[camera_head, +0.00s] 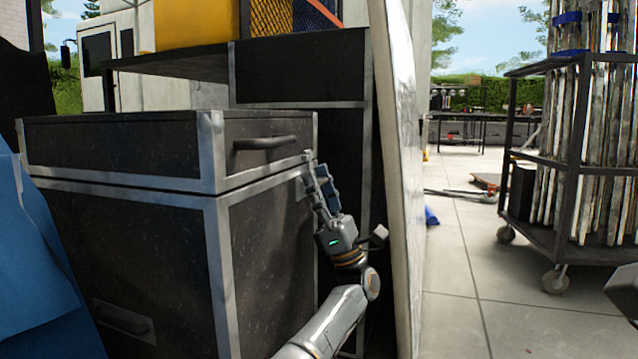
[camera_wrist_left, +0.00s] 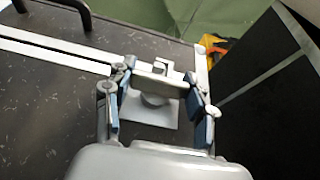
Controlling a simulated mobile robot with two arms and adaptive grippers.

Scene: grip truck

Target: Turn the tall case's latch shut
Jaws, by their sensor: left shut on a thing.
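The tall case (camera_head: 270,265) is dark with metal edge strips, and its lid (camera_head: 115,148) is down on the body. The latch (camera_wrist_left: 152,103) is a small metal piece on a plate at the lid seam, near the case's right edge. My left gripper (camera_head: 312,172) is up against that face of the case. In the left wrist view, the gripper (camera_wrist_left: 160,84) has its two blue-padded fingers on either side of the latch, shut on it. The fingers partly hide the latch in the head view, so its exact angle is unclear.
A dark handle (camera_head: 265,142) sticks out of the lid above the latch. A pale upright panel (camera_head: 400,170) stands close to the right of my left arm. A wheeled rack (camera_head: 560,165) of boards stands farther right. Open paved floor (camera_head: 480,270) lies between them.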

